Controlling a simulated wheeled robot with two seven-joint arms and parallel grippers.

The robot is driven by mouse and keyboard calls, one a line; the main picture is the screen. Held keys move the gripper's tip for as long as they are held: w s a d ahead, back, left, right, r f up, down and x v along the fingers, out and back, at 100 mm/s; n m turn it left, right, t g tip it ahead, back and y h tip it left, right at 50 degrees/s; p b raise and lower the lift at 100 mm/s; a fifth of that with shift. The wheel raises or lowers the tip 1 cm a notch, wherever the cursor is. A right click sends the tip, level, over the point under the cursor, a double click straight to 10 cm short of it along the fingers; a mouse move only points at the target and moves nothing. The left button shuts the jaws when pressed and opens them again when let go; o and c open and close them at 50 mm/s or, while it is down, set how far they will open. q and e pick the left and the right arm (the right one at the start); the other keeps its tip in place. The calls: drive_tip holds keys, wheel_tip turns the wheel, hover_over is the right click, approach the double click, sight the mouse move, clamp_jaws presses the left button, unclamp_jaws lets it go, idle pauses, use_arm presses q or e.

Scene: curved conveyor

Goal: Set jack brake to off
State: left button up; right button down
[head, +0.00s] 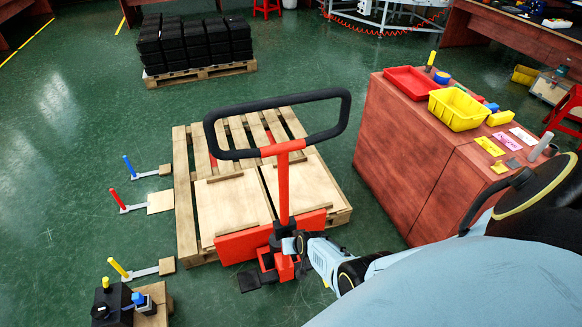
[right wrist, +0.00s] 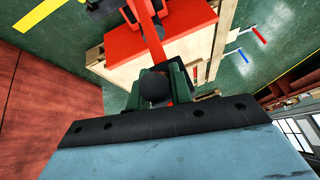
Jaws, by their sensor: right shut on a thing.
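The red pallet jack (head: 283,188) stands with its forks under a wooden pallet (head: 187,208). Its black loop handle (head: 347,118) rises upright on a red shaft. My right gripper (head: 294,243) is low at the jack's base, by the foot of the shaft. In the right wrist view, its dark green fingers (right wrist: 155,86) are shut on a dark rounded knob (right wrist: 154,90), which seems to be the jack brake. The brake's setting cannot be told, as my gripper partly hides the knob. My left gripper is not in view.
A red-brown cabinet (head: 395,150) with a yellow bin (head: 458,108) and a red tray (head: 408,83) stands right of the jack. Colored-handled levers (head: 118,200) lie on the left floor. Black crates (head: 195,42) sit on a pallet behind.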

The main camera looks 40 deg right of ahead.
drive_tip(key=shift+w+d+r, duration=0.1)
drive_tip(key=c, duration=1.3)
unclamp_jaws()
drive_tip(key=shift+o, duration=0.2)
drive_tip(key=shift+s+r+p, duration=0.4)
drive_tip(key=shift+r+p, duration=0.15)
drive_tip(key=shift+p, duration=0.1)
drive_tip(key=p+v, duration=0.7)
drive_tip(key=v, duration=0.5)
drive_tip(key=shift+p, duration=0.3)
